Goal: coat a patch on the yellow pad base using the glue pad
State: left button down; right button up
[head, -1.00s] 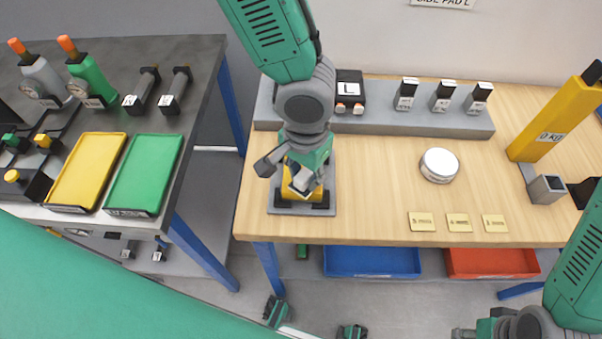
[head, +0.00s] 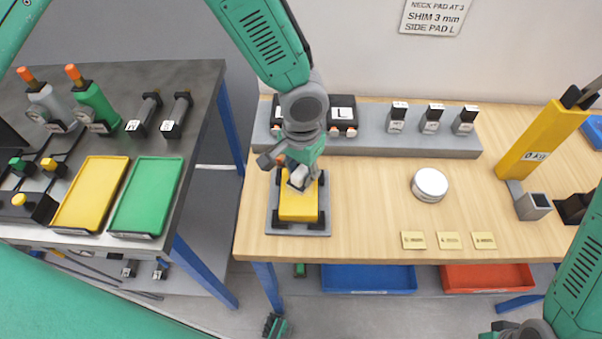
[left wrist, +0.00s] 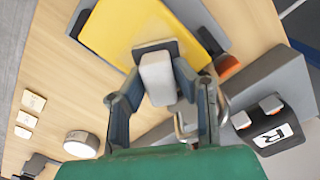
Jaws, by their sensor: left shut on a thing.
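The yellow pad base (head: 298,208) lies on a grey plate with black corner holders at the left of the wooden table. It fills the top of the left wrist view (left wrist: 110,32). My left gripper (head: 297,178) is over its far part, shut on the glue pad, a pale block (left wrist: 157,78) with a dark, flat plate at its end. That plate is at or very close to the yellow top; I cannot tell whether they touch. Any glue is not distinguishable. My right arm shows at the lower right of the head view, but its fingers are out of frame.
Behind the pad base runs a grey rack (head: 378,142) with a black block marked L (head: 342,116) and several small labelled blocks. A round white tin (head: 430,185) and small tan cards stand to the right. Yellow (head: 60,228) and green trays lie on the dark left table.

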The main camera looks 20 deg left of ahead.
aim_at(300, 190)
pick_arm(q)
jog(key=shift+w+r, duration=0.35)
jog(key=shift+w, duration=0.15)
jog(key=shift+s+f, duration=0.1)
jog(key=shift+s, duration=0.45)
jog(key=shift+s+d, duration=0.15)
jog(key=shift+s, duration=0.9)
jog(key=shift+s+d, duration=0.15)
jog(key=shift+s, duration=0.2)
jog(key=shift+s+d, duration=0.25)
jog(key=shift+s, duration=0.25)
jog(key=shift+s+d+f, duration=0.1)
jog(key=shift+s+d, duration=0.1)
jog(key=shift+s, duration=0.55)
jog(key=shift+s+d, duration=0.15)
jog(key=shift+s, duration=0.55)
jog(key=shift+a+f, duration=0.1)
jog(key=shift+a, duration=0.05)
